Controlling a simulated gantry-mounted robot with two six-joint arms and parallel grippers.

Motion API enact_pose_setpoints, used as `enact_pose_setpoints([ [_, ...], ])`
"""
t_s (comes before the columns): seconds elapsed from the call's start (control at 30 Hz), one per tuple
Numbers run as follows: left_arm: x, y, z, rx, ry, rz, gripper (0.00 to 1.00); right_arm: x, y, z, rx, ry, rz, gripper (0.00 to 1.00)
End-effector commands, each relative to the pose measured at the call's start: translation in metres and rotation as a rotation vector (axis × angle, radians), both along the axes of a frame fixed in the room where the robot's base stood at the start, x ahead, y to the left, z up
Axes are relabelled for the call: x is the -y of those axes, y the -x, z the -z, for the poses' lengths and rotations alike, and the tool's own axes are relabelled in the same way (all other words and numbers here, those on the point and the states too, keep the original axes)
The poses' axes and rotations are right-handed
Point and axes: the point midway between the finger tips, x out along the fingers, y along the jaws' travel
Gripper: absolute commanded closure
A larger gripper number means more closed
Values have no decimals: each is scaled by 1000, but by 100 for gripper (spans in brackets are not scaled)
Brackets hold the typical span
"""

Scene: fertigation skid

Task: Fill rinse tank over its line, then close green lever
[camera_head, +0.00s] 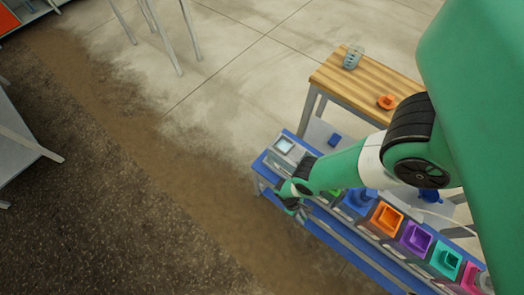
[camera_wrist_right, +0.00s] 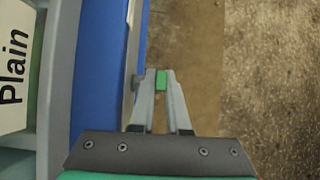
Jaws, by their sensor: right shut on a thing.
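My right gripper (camera_head: 292,208) reaches down to the front edge of the blue skid, near its left end. In the right wrist view its two fingers (camera_wrist_right: 160,82) are closed on the small green lever (camera_wrist_right: 161,79). In the head view the lever is hidden by the gripper. A grey tank with a pale square opening (camera_head: 284,145) stands at the left end of the skid and may be the rinse tank. Its line and water level cannot be made out. My left gripper is not in view.
Orange (camera_head: 387,219), purple (camera_head: 416,238) and teal (camera_head: 445,260) square-topped containers line the skid to the right. A wooden-topped table (camera_head: 360,75) behind holds a clear cup (camera_head: 353,57) and an orange item (camera_head: 386,102). A "Plain" label (camera_wrist_right: 13,66) shows beside the gripper. Floor in front is clear.

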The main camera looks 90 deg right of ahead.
Motion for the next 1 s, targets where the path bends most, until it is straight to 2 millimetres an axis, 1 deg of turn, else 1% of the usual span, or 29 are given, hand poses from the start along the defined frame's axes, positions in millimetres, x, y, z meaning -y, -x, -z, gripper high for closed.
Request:
enact_pose_setpoints([
  [0.1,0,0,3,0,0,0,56,-1,1,2,-5,-4,-1,100],
  [0.53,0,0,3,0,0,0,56,-2,3,1,-12,-9,-1,100],
  [0.57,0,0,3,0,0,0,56,-2,3,1,-12,-9,-1,83],
  [0.7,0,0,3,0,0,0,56,-3,4,1,-15,-10,0,57],
  [0.73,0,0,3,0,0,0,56,-3,4,1,-15,-10,0,56],
  [1.0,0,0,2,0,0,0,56,-3,5,-1,-17,-12,0,56],
])
